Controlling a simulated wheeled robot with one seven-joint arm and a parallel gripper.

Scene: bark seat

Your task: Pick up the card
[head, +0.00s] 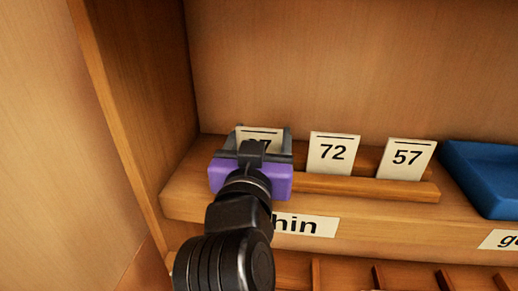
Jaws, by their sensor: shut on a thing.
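In the head view a white card (259,133) stands in a wooden rail at the left. Its number is partly hidden behind my gripper; the last digit looks like a 7. My gripper (264,143), with a purple body, is shut on this card, one finger at each side of it. The card's lower part is hidden. A card marked 72 (333,153) and a card marked 57 (406,158) stand to the right in the same rail, leaning back slightly.
The wooden rail (370,188) lies along a shelf with a label ending in "hin" (305,225). A blue tray (480,178) is at the right. A wooden side wall (130,120) rises close on the left. Narrow dividers (379,277) stand below the shelf.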

